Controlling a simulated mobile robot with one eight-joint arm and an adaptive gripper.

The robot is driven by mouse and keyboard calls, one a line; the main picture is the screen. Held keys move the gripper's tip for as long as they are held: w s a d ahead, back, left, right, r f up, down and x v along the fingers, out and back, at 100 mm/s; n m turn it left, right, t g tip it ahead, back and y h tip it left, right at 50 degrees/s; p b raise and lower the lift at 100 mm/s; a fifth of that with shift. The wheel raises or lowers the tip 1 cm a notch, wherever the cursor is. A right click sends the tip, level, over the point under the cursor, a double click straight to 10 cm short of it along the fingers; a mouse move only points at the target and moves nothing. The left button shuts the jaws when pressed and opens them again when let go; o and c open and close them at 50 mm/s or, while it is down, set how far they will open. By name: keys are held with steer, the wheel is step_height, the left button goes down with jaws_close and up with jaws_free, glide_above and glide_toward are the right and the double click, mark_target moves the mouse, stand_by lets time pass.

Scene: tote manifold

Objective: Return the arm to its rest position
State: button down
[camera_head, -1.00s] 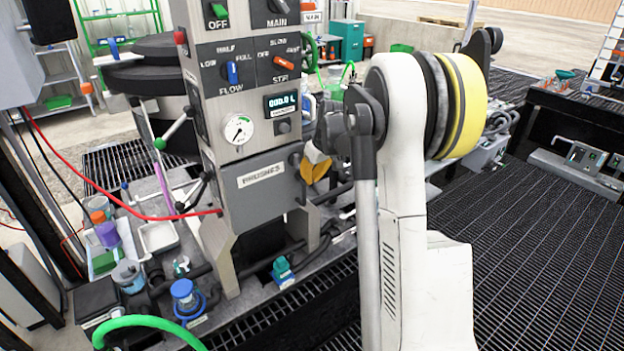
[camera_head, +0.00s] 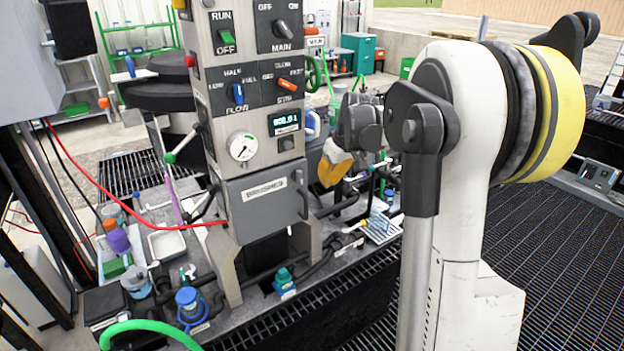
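My white arm (camera_head: 458,190), with black, grey and yellow bands at its upper joint, stands folded at the right of the head view. A grey link runs down in front of it. Dark rounded parts of my arm's far end, perhaps with my gripper (camera_head: 361,124), show just left of the upper joint. I cannot make out fingers there, so its opening and any contents are unclear. A yellow and white glove-like thing (camera_head: 334,168) shows just below and left of these dark parts, beside the control panel (camera_head: 262,150). I cannot tell whether they touch.
The panel carries switches, a gauge and a lit display, above a grey "BRUSHES" door (camera_head: 268,205). Bottles, a white tray (camera_head: 167,243) and a green hose (camera_head: 150,326) lie at lower left. A teal cabinet (camera_head: 361,50) stands behind.

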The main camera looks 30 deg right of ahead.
steer(key=shift+w+a+r, duration=0.1)
steer(key=s+a+r+t+b, duration=0.1)
steer(key=s+a+b, duration=0.1)
steer(key=s+a, duration=0.75)
steer(key=s+a+t+b, duration=0.1)
steer(key=s+a+b, duration=0.1)
steer(key=s+a, duration=0.8)
steer(key=s+a+f+b, duration=0.1)
steer(key=s+a+f, duration=0.3)
steer(key=a, duration=0.4)
steer(key=shift+s+f+t+b, duration=0.3)
steer(key=shift+s+f, duration=0.05)
steer(key=shift+f, duration=0.15)
